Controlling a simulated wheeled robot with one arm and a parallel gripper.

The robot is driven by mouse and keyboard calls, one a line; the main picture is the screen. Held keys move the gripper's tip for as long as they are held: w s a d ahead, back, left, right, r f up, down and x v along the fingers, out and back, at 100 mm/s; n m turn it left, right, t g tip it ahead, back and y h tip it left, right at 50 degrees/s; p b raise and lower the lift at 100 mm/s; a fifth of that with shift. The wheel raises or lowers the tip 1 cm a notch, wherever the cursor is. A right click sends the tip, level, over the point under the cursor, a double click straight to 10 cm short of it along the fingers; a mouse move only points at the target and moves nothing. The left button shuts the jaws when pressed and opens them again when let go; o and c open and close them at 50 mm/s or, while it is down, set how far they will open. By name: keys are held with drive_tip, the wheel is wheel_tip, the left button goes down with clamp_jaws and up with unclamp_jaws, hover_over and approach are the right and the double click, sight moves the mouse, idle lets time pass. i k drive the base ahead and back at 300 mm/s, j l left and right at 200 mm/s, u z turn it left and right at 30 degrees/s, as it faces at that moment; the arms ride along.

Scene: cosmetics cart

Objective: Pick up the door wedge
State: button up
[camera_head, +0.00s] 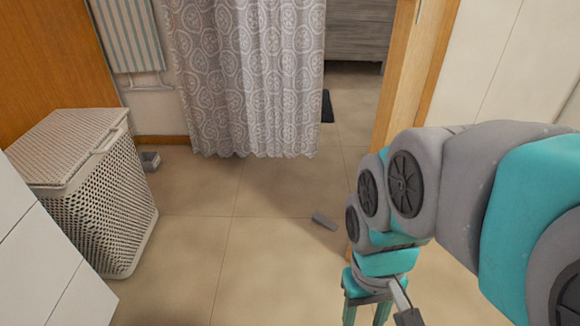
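A small grey wedge-shaped piece, which looks like the door wedge (324,220), lies on the tiled floor near the middle of the view, left of the wooden door frame. My gripper (366,314) hangs at the lower right, pointing down, nearer to me than the wedge and to its right. Its two teal fingers are apart with floor showing between them, and it holds nothing that I can see. The fingertips are cut off by the bottom edge of the picture. The wedge is not hidden by my arm.
A patterned curtain (245,75) hangs at the back. The wooden door frame (405,70) rises behind my arm. The central floor is clear.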

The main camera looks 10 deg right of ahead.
sight(318, 219)
drive_tip(key=z, duration=1.2)
drive_tip(key=i+j+z, duration=0.2)
drive_tip(key=j+z, duration=0.25)
drive_tip(key=j, duration=0.3)
drive_tip(key=j+z, duration=0.5)
drive_tip(key=j, duration=0.25)
drive_tip(key=j+z, duration=0.45)
drive_tip(key=j, duration=0.4)
drive_tip(key=k+j, duration=0.1)
drive_tip(key=j, duration=0.55)
drive_tip(key=k+j, duration=0.1)
drive_tip(key=j, duration=0.55)
